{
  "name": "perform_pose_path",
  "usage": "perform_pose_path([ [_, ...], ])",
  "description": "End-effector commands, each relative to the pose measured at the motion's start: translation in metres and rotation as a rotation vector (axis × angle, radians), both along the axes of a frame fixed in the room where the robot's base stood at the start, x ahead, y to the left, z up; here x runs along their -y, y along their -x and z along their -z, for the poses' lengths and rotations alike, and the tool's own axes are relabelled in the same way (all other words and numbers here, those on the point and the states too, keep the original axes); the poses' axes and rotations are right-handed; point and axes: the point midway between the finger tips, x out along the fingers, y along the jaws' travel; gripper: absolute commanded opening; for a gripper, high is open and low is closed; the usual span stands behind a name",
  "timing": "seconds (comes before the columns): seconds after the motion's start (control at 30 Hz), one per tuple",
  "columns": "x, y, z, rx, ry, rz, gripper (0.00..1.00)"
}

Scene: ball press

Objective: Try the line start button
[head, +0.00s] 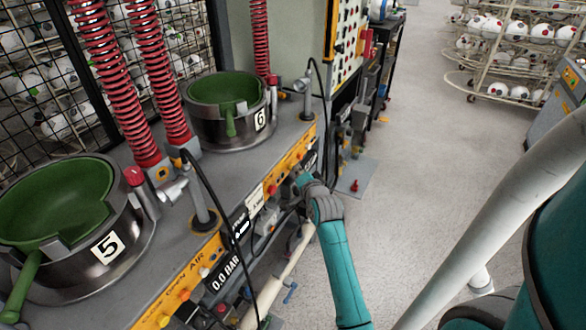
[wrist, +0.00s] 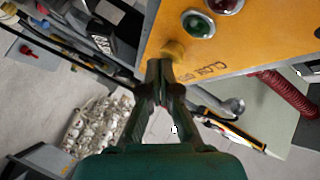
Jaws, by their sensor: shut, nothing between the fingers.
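My gripper (head: 303,181) is at the front edge of the press bench, close to the yellow button strip (head: 284,172) beside the bowl marked 6. In the wrist view my gripper (wrist: 158,68) is shut and empty. Its fingertips are right by a yellow button (wrist: 173,52) on the yellow panel (wrist: 255,40); I cannot tell whether they touch. The lettering beside that button seems to read "CLOSE". Farther along the panel are a green button (wrist: 198,24) and a red button (wrist: 222,5). I cannot read a line start label on any button.
Bowl 5 (head: 55,215) and bowl 6 (head: 228,108) sit on the grey bench, with red springs (head: 108,75) behind. Grey floor (head: 430,150) is open to the right; ball racks (head: 520,50) stand beyond.

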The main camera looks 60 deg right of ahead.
Motion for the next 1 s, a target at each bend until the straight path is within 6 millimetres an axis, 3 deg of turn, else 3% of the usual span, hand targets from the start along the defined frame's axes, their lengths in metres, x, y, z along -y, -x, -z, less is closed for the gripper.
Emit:
perform_pose_path([
  [0.57, 0.0, -0.003, 0.0, 0.001, -0.001, 0.0, 0.0],
  [1.0, 0.001, 0.014, 0.0, 0.001, -0.001, 0.0, 0.0],
])
